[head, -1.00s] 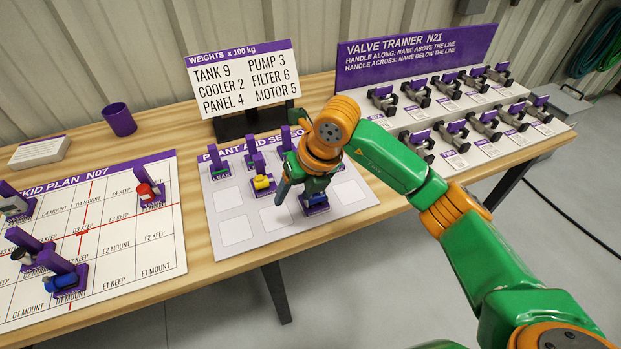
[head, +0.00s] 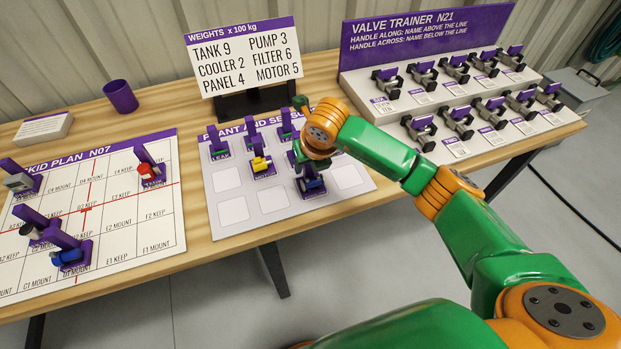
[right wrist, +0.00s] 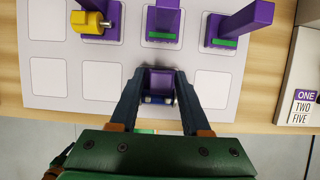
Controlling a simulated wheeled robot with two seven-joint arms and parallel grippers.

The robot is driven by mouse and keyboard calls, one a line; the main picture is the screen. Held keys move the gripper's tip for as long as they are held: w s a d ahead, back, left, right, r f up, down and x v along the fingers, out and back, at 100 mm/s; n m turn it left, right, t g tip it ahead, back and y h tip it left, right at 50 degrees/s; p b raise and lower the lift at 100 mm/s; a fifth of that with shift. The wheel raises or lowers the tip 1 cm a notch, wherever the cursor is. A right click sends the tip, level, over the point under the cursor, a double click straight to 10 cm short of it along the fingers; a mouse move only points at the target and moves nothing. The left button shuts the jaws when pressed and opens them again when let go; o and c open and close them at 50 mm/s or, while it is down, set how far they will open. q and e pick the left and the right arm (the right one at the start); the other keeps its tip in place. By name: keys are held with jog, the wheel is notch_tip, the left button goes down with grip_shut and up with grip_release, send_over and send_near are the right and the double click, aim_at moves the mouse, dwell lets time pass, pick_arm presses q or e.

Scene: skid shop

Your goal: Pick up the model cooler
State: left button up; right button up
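The model my right gripper is at, which I take for the model cooler (head: 314,185), is a small blue and dark piece with a purple upright handle. The fingers seem closed on the handle. In the head view my wrist hides most of the right gripper (head: 299,158). My left gripper is out of view.
A yellow model (head: 261,165) and several purple-handled models stand behind. The skid plan board (head: 120,235) with several models lies left. The weights sign (head: 245,58) stands behind, the valve trainer (head: 425,35) at the right. A purple cup (head: 120,97) is back left.

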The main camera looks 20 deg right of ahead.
grip_shut()
dwell(1.2)
